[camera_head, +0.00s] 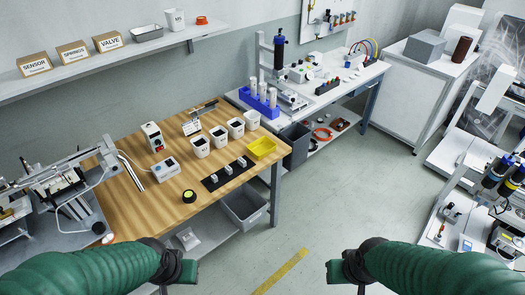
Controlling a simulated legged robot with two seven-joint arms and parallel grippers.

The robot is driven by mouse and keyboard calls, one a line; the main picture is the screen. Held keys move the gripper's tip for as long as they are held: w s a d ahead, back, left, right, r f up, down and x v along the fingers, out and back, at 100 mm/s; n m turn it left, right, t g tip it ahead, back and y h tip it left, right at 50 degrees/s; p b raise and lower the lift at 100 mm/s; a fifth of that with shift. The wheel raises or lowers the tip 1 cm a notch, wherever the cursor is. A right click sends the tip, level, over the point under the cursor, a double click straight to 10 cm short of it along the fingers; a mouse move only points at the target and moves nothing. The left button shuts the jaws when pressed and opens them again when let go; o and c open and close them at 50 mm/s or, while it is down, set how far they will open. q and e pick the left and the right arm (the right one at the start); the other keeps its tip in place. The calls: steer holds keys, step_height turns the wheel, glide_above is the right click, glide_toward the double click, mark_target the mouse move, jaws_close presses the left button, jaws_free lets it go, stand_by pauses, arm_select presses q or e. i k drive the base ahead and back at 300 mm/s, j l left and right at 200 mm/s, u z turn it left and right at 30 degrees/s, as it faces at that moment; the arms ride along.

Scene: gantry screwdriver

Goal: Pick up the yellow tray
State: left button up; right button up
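The yellow tray (262,148) is a small open container on the wooden workbench (150,206), near its right end. My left gripper (183,270) is at the lower left, over the floor in front of the bench, well apart from the tray. My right gripper (337,273) is at the lower middle right, also over open floor and far from the tray. Neither gripper touches anything that I can see. Their fingers are dark and small, so I cannot tell whether they are open or shut.
Several white cups (218,135) stand left of the tray. A black strip (228,174) with small white parts lies in front of it. A dark grey bin (297,143) stands right of the bench. A grey bin (243,207) sits on the lower shelf. The floor (340,215) is clear.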

mark_target(261, 148)
steer(key=i+u, duration=0.15)
steer(key=u, duration=0.45)
steer(key=i+l+u, duration=0.3)
steer(key=i+l, duration=0.3)
steer(key=i+l+u, duration=0.3)
steer(key=i+l, duration=0.4)
steer(key=l, duration=0.1)
